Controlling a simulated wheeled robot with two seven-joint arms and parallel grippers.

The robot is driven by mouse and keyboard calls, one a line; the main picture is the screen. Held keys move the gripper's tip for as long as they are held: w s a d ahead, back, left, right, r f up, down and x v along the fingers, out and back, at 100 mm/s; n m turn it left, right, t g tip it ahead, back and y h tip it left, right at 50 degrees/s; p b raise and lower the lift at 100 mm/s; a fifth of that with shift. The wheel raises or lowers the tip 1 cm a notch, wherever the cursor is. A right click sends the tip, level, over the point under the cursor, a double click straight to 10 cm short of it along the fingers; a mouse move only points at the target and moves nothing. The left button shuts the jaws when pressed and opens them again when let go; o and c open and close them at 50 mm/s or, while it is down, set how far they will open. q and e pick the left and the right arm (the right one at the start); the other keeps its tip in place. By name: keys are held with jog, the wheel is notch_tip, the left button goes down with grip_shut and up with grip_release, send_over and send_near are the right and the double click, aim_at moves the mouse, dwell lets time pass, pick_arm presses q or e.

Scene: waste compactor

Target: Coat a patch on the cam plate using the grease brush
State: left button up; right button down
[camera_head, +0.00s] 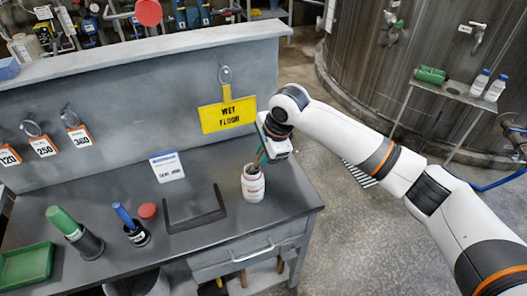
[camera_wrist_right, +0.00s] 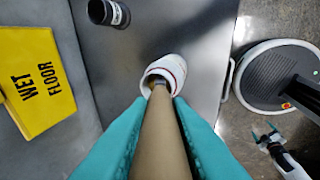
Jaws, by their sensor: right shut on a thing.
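My right gripper (camera_head: 262,158) is above the right part of the bench, beside the yellow sign. Its teal fingers are shut on the tan handle of the grease brush (camera_wrist_right: 160,135). The handle runs down into the mouth of a white pot (camera_head: 253,186) with red marking, so the brush head is hidden. The pot also shows in the right wrist view (camera_wrist_right: 168,68). A dark angular frame (camera_head: 180,224) lies flat on the bench left of the pot; I cannot tell whether it is the cam plate. My left gripper (camera_wrist_right: 264,132) shows small in the right wrist view, teal fingertips apart, empty.
A yellow wet floor sign (camera_head: 228,115) hangs on the grey back panel behind the pot. A red round lid (camera_head: 147,211), a dark cup with a blue handle (camera_head: 137,236), a green-topped cylinder (camera_head: 76,232) and a green tray (camera_head: 25,268) stand left. A white card (camera_head: 167,166) leans behind.

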jog(key=shift+s+f+p, duration=0.1)
jog(key=shift+f+p, duration=0.1)
jog(key=shift+p, duration=0.2)
dwell(1.4)
jog(key=shift+r+p, duration=0.95)
jog(key=shift+p, duration=0.2)
notch_tip(320, 180, up, 6)
jog(key=p, duration=0.7)
jog(key=shift+f, duration=0.25)
